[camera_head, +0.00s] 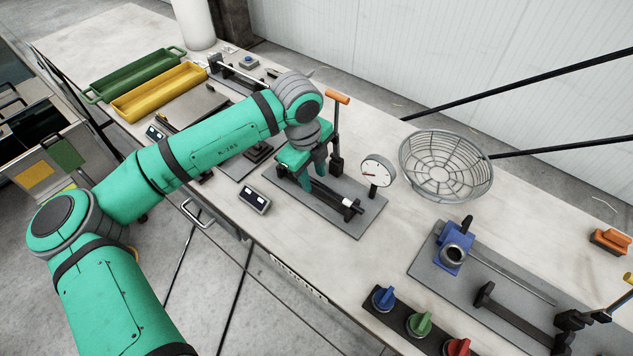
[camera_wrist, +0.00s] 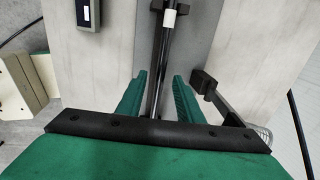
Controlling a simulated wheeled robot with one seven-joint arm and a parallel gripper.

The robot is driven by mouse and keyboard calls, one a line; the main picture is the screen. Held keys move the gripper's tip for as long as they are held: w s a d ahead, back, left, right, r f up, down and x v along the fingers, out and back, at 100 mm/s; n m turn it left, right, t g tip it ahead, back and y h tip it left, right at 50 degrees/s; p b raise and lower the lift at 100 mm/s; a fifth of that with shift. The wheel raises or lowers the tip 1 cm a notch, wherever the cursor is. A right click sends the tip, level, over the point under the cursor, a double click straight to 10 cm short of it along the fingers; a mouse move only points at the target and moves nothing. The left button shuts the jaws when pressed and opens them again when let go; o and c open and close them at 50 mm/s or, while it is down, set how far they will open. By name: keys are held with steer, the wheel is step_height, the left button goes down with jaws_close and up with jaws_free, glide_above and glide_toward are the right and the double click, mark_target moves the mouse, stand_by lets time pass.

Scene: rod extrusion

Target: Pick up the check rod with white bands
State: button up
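The check rod (camera_head: 330,194) is a thin black rod lying on a grey fixture plate (camera_head: 357,229), with a white band near its right end. In the wrist view the rod (camera_wrist: 164,45) runs up the picture, with one white band (camera_wrist: 169,19) near the top. The rest of its length is hidden by my gripper. My gripper (camera_head: 313,178) is above the plate at the rod's left part. In the wrist view its two green fingers (camera_wrist: 158,90) stand apart, one on each side of the rod, with gaps visible. Contact is not visible.
A dial gauge (camera_head: 378,171) and an orange-handled lever (camera_head: 337,125) stand close behind the rod. A small grey display unit (camera_head: 254,200) lies in front. A wire basket (camera_head: 446,166) is behind right. A blue clamp fixture (camera_head: 454,246) and coloured knobs (camera_head: 420,323) are right.

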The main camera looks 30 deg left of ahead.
jaws_close()
steer(key=shift+r, duration=0.1)
steer(key=shift+r, duration=0.15)
steer(key=s+d+r, duration=0.2)
steer(key=s+r, duration=0.4)
steer(key=s+d+r, duration=0.3)
steer(key=s+r, duration=0.3)
steer(key=shift+s+d+r, duration=0.25)
steer(key=shift+s, duration=0.15)
steer(key=shift+a, duration=0.1)
